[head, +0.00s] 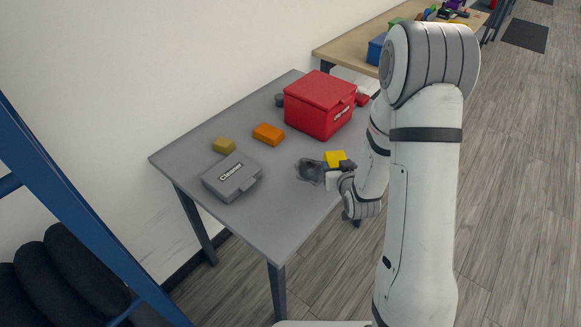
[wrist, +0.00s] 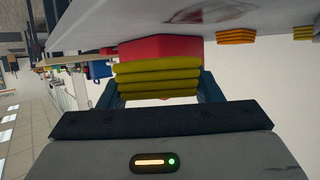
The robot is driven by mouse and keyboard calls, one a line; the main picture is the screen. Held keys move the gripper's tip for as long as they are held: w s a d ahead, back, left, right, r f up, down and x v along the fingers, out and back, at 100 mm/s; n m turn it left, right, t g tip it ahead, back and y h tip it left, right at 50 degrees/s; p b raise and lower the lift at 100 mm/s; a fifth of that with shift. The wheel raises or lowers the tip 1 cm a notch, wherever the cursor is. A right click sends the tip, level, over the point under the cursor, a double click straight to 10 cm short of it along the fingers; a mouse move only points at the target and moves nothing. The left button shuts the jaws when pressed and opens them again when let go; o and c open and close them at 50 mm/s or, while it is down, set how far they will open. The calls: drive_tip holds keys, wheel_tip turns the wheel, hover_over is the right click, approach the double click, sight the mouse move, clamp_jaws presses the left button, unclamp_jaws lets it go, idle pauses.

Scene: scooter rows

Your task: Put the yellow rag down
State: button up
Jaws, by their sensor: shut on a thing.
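The yellow rag (head: 335,158) is a folded, bright yellow stack. My gripper (head: 328,168) is shut on it and holds it near the right edge of the grey table (head: 230,225). In the wrist view the folded layers of the rag (wrist: 157,79) sit between the two dark fingers of my gripper (wrist: 157,90). The head view does not clearly show whether the rag touches the table top.
A red box (head: 319,104), an orange folded cloth (head: 268,133), a dull yellow folded cloth (head: 223,145) and a grey case (head: 231,177) stand on the table. A wooden table (head: 350,47) with a blue bin stands behind.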

drive_tip(key=a+r+n+g+y, duration=0.1)
drive_tip(key=a+r+n+y, duration=0.3)
drive_tip(key=a, duration=0.3)
drive_tip(key=r+n+g+y, duration=0.1)
drive_tip(key=n+g+y, duration=0.3)
drive_tip(key=n+y, duration=0.1)
hover_over(295, 187)
drive_tip(key=shift+w+r, duration=0.1)
drive_tip(key=shift+r, duration=0.05)
drive_tip(key=shift+f, duration=4.8)
drive_tip(key=shift+f+b, duration=0.35)
drive_tip(key=shift+b, duration=0.1)
drive_tip(key=o, duration=0.9)
drive_tip(key=shift+r, duration=0.15)
drive_tip(key=shift+o, duration=0.2)
drive_tip(key=shift+r+g+p, duration=0.1)
drive_tip(key=shift+g+p, duration=0.2)
drive_tip(key=shift+p, duration=0.05)
